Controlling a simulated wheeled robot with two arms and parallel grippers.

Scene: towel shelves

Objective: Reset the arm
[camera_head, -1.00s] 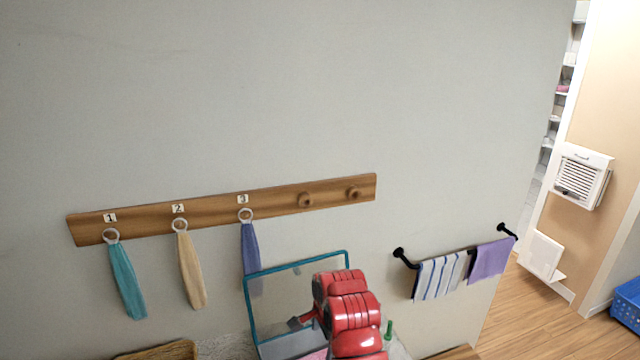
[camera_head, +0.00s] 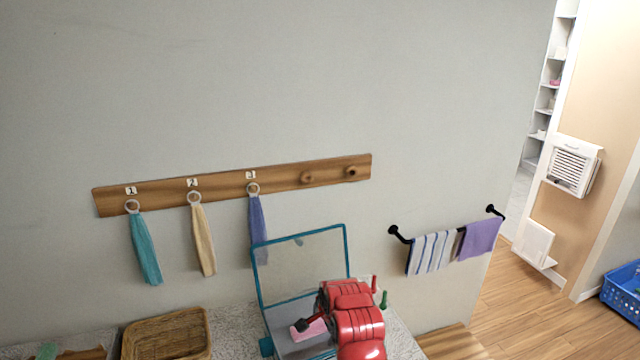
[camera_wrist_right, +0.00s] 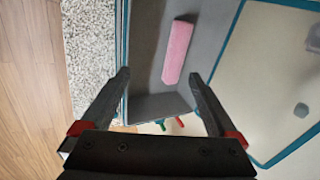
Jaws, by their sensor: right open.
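My right arm, red, reaches up from the bottom of the head view, and its dark right gripper (camera_head: 303,325) is over the teal-framed box with its lid up. In the right wrist view the right gripper (camera_wrist_right: 160,95) is open, its two fingers spread wide with nothing between the tips. A pink rolled towel (camera_wrist_right: 178,52) lies inside the grey box (camera_wrist_right: 150,105), beyond the fingertips and apart from them. The pink towel also shows in the head view (camera_head: 312,328), partly hidden by my gripper. My left gripper is not in view.
A wooden rack (camera_head: 230,186) on the wall holds teal, cream and blue towels on numbered pegs. A black bar (camera_head: 455,229) holds striped and purple towels. A wicker basket (camera_head: 165,335) stands left of the box. A blue crate (camera_head: 622,290) is on the floor at right.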

